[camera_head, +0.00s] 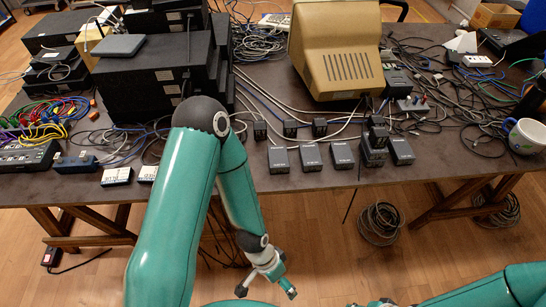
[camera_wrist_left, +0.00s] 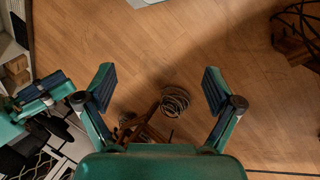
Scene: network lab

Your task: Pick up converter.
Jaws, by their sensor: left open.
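Several small dark grey boxes stand in a row at the table's front edge in the head view, such as one at the left end (camera_head: 278,159) and one at the right end (camera_head: 402,152). I cannot tell which of them is the converter. My left gripper (camera_head: 266,285) hangs in front of the table, below its edge and apart from the boxes.
A beige monitor (camera_head: 340,50) stands at the back. Stacked black units (camera_head: 140,88) fill the left of the table (camera_head: 255,181). Loose cables (camera_head: 470,110) lie across the right, with a mug (camera_head: 524,136) at the edge.

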